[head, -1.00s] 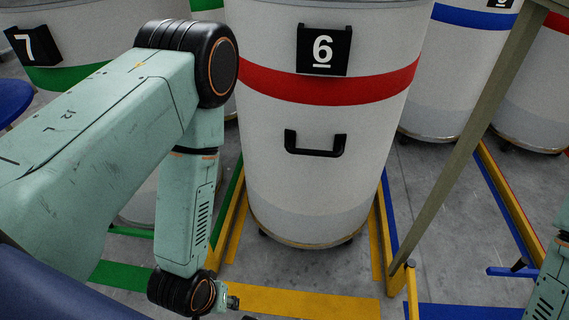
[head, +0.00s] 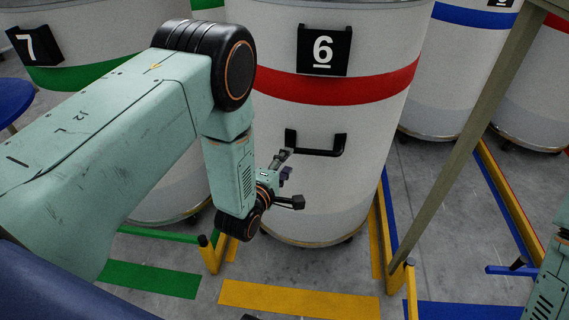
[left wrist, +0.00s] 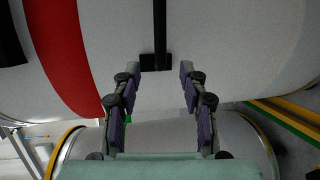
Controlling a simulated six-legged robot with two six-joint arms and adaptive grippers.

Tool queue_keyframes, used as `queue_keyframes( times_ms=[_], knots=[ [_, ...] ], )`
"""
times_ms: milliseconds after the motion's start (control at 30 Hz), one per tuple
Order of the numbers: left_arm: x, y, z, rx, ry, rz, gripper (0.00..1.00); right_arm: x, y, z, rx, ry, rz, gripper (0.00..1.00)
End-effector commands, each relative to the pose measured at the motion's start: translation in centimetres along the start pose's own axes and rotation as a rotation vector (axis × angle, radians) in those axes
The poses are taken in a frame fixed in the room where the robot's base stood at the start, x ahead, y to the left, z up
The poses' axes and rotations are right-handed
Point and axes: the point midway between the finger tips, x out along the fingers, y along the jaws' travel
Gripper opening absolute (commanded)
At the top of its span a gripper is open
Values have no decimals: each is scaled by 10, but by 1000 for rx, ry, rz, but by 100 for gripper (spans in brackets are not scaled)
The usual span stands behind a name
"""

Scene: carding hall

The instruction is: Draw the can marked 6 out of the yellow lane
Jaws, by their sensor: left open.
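The can marked 6 (head: 345,190) is a white drum with a red band, standing upright between yellow rails. A black plate with the 6 (head: 323,50) sits high on its front, and a black handle (head: 316,150) sits below the band. My left gripper (head: 291,179) is open and empty in front of the can, just below the handle's left end. In the left wrist view, the handle (left wrist: 160,30) runs upright in the picture, and its near foot lies between and just beyond the open fingertips (left wrist: 158,72). My right gripper is not in view.
A yellow floor strip (head: 300,299) crosses in front of the can. Yellow rails (head: 384,235) flank it. Can 7 (head: 165,190), with a green band, stands at left, and a blue-banded can (head: 455,75) at right. A slanted olive post (head: 470,140) rises at right.

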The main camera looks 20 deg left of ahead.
Motion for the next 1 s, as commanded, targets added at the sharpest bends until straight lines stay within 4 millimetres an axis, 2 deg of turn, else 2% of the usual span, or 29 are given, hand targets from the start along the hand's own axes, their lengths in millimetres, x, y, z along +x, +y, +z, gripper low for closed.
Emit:
queue_keyframes(
  times_ms=[367, 800, 1000],
  knots=[
    [3, -1, 0, -2, 0, 0, 43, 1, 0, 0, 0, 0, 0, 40],
    [62, -2, 0, -1, 0, 1, 43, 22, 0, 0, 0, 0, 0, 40],
    [76, -2, 0, -1, 1, -1, 43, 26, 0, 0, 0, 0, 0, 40]
  ],
)
